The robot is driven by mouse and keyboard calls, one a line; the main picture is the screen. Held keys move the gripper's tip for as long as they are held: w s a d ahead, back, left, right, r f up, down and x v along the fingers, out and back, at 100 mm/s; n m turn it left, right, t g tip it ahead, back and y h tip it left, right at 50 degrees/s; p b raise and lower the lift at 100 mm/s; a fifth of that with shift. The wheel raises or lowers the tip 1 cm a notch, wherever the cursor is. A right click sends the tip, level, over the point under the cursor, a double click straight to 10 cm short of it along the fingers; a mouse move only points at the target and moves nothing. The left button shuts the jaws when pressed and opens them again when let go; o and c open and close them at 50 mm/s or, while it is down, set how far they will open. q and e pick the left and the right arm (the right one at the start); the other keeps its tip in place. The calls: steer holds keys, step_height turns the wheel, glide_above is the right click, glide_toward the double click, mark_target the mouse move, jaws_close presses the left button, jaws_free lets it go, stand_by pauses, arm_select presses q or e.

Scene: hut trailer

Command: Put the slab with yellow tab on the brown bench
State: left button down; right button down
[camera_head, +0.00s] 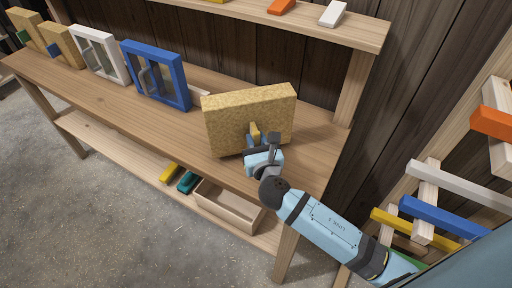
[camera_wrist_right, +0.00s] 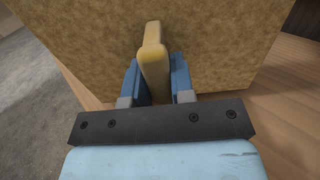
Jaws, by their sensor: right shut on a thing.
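The slab with the yellow tab (camera_head: 250,112) is a tan, speckled board standing upright at the right end of the brown bench (camera_head: 190,130). My right gripper (camera_head: 255,140) is shut on its yellow tab, which faces the front of the bench. In the right wrist view the slab (camera_wrist_right: 90,45) fills the top, and the yellow tab (camera_wrist_right: 153,55) sits between the blue fingers of my gripper (camera_wrist_right: 155,82). The slab's lower edge is at or just above the bench top; I cannot tell whether it touches. My left gripper does not show.
A blue frame (camera_head: 157,75), a white frame (camera_head: 98,52) and two tan slabs (camera_head: 62,45) stand along the bench's left part. A shelf (camera_head: 300,22) runs above. An open box (camera_head: 225,207) sits below. A rack with coloured bars (camera_head: 440,215) stands at right.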

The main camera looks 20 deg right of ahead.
steer(key=shift+f, duration=1.15)
steer(key=shift+f, duration=0.1)
steer(key=c, duration=1)
jaws_free()
steer(key=shift+r, duration=0.2)
steer(key=s, duration=0.3)
steer(key=s+b, duration=0.1)
steer(key=s, duration=0.3)
steer(key=s+a, duration=0.1)
steer(key=s, duration=0.2)
steer(key=shift+s+a+f, duration=0.1)
steer(key=shift+s+f, duration=0.1)
steer(key=shift+s, duration=0.05)
steer(key=shift+s+a+r, duration=0.1)
steer(key=shift+s, duration=0.6)
